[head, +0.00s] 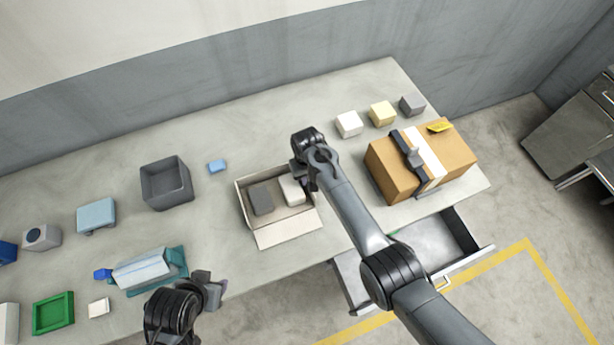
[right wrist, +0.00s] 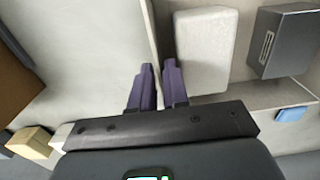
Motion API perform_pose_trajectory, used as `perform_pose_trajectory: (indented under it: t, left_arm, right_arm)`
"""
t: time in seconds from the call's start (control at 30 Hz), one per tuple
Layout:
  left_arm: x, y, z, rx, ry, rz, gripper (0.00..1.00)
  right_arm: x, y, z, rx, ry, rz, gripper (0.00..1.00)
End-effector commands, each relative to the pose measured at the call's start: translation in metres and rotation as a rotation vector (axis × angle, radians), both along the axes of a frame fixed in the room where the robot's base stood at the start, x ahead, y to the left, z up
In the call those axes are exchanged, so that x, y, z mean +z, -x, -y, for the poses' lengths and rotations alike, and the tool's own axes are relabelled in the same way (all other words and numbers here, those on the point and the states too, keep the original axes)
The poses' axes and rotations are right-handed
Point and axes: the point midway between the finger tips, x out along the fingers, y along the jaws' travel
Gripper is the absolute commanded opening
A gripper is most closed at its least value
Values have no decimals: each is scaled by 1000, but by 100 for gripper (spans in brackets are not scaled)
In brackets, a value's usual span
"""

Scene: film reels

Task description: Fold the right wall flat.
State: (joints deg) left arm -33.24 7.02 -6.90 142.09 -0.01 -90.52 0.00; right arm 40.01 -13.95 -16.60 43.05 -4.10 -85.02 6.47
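An open cardboard box (head: 286,234) stands on the table in the head view, its front wall folded down outward. Its right wall is mostly hidden under my right arm in that view. In the right wrist view the right wall (right wrist: 151,30) is a thin upright edge running between the fingers of my right gripper (right wrist: 158,68). The fingers are close together on either side of it, and the gripper looks shut on it. My left gripper (head: 212,288) is low in the head view near the table's front edge; its finger gap is unclear.
Inside the box are a dark grey block (head: 261,199) and a white block (head: 292,190). A taped carton (head: 395,170) stands to the right. An open drawer (head: 440,245) juts out in front. A grey bin (head: 166,184) and a blue block (head: 217,166) are to the left.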

Motion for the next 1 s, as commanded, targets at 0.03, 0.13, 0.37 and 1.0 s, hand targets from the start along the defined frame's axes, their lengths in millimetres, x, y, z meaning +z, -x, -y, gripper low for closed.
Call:
perform_pose_trajectory:
  t: [0.03,0.13,0.37,1.0]
  left_arm:
    - [0,0,0,-1,-1,0,43]
    - [0,0,-1,-1,-2,0,43]
    - [0,0,-1,0,-2,0,43]
    - [8,0,2,6,7,1,43]
  right_arm:
    - [0,0,0,0,0,0,15]
    - [0,0,0,0,0,0,13]
    - [0,0,0,0,0,0,0]
    - [-1,-6,15,-4,-218,-76,0]
